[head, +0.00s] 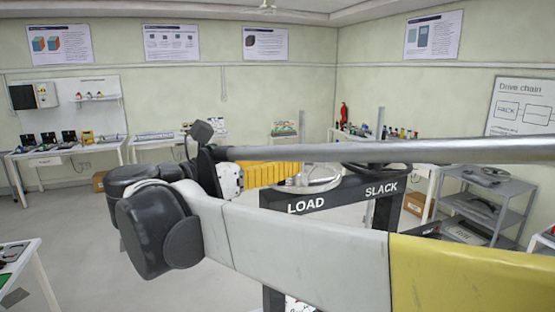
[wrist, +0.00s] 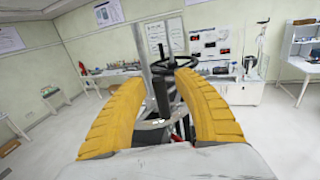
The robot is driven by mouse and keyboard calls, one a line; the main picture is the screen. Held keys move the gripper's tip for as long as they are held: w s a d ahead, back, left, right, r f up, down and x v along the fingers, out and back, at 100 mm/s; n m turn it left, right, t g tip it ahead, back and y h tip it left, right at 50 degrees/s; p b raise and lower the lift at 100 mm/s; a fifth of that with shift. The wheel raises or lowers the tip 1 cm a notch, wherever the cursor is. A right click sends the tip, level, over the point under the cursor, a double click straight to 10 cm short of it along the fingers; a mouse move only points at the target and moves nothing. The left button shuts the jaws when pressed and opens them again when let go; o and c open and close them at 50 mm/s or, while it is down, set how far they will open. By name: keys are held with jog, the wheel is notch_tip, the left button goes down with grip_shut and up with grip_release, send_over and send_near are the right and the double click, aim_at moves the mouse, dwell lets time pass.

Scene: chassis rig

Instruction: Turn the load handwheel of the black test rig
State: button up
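The black test rig (head: 335,196) stands in front of me, with white LOAD and SLACK lettering on its top beam. The silver load handwheel (head: 318,185) sits above LOAD, partly hidden by my arm. A black handwheel (head: 378,167) sits above SLACK, also partly covered. My gripper (head: 298,170) has yellow ribbed fingers and lies just left of the silver wheel. In the wrist view my gripper (wrist: 155,82) is open, its fingers wide apart. Part of the silver wheel (wrist: 150,132) shows low between them, and the black wheel (wrist: 172,63) shows beyond. Contact with the silver wheel cannot be told.
A grey upright post (wrist: 146,50) rises by the rig between the fingers. A grey shelf unit (head: 490,205) stands at the right. Workbenches (head: 65,150) line the walls, and a table corner (head: 25,255) is at the near left. Floor (head: 75,215) at the left is clear.

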notch_tip(320, 180, up, 10)
dwell(0.7)
